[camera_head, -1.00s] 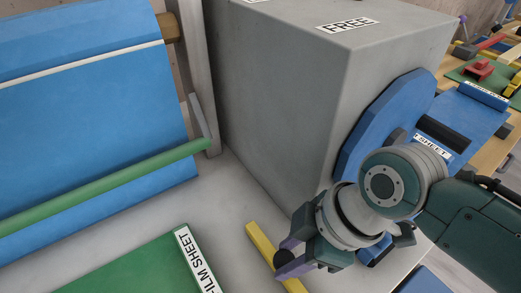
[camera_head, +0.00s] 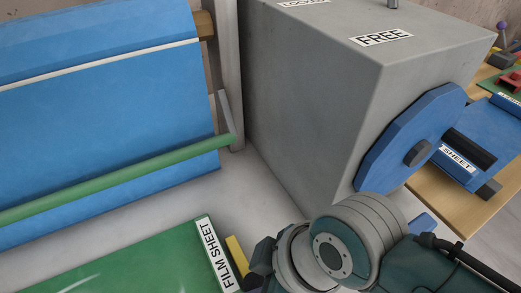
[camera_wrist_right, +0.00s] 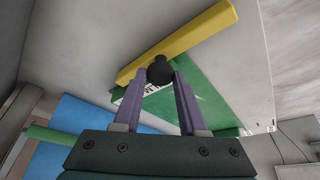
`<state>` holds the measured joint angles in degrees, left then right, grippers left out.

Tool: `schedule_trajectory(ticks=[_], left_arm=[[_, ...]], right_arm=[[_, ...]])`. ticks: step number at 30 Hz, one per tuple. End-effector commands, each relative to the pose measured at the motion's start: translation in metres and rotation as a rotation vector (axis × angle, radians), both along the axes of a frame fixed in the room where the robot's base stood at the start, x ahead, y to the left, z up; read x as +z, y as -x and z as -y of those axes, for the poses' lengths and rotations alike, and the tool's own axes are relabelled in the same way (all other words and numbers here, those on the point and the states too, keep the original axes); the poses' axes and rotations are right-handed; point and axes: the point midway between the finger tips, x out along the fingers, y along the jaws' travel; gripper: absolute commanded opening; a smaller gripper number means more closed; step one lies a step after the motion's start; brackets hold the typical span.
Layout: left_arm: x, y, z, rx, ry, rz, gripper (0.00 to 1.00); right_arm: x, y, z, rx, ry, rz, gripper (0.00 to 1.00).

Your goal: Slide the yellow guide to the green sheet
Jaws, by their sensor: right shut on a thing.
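The yellow guide (camera_head: 237,253) is a straight bar lying beside the labelled right edge of the green sheet (camera_head: 130,260), which reads "FILM SHEET". Little or no gap shows between them; I cannot tell if they touch. In the right wrist view the yellow guide (camera_wrist_right: 190,38) runs along the edge of the green sheet (camera_wrist_right: 200,98) and carries a black knob (camera_wrist_right: 160,68). My right gripper (camera_wrist_right: 162,76) is shut on this knob, its purple fingers on either side. In the head view my arm hides the fingers and the guide's near part. My left gripper is not in view.
A big grey block (camera_head: 310,100) with a "FREE" label and a blue wheel (camera_head: 400,150) stands behind my right arm. A blue sheet (camera_head: 90,110) with a green rod (camera_head: 120,178) hangs at the left. Pale bare slab shows between them.

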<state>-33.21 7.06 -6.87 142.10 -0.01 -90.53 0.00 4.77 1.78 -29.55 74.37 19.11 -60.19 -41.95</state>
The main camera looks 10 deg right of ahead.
Motion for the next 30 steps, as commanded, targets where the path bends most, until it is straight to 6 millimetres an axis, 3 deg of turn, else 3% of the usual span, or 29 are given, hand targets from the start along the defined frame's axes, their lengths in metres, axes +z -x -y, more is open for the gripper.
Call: schedule_trajectory(ticks=[5, 6, 14, 23, 30], left_arm=[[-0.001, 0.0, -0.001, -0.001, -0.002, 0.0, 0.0], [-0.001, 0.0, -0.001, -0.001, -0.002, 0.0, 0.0], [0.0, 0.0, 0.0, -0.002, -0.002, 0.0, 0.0], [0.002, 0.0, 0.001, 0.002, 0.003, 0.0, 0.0], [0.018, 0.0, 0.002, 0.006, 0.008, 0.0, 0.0]], right_arm=[[-0.001, 0.0, 0.0, 0.0, -0.002, 0.0, 0.0], [-0.001, 0.0, 0.0, 0.0, -0.002, 0.0, 0.43], [0.0, 0.0, 0.0, 0.0, -0.001, 0.0, 0.72], [0.004, 0.0, 0.001, 0.0, -0.001, 0.002, 0.72], [0.039, 0.006, 0.014, 0.001, 0.0, 0.004, 0.72]])
